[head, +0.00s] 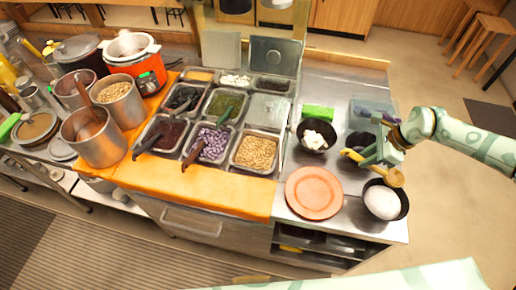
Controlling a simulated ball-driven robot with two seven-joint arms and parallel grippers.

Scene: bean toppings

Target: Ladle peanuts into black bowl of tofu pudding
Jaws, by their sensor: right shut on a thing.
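My right gripper (372,155) is shut on a ladle with a yellow handle (351,155). The ladle's tan scoop (395,177) is at the far rim of the black bowl (405,207), above or just over it. I cannot tell what, if anything, the scoop holds. The black bowl holds smooth white tofu pudding (382,202) and stands at the counter's front right. A square metal tray of tan peanut-like pieces (255,152) is the front right one in the topping station. My left gripper is out of view.
An orange plate (314,193) lies left of the bowl. Another black bowl (315,146) holds white pieces. A dark container (360,141) stands behind the gripper. Several topping trays and pots, including one of tan beans (114,91), fill the left side.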

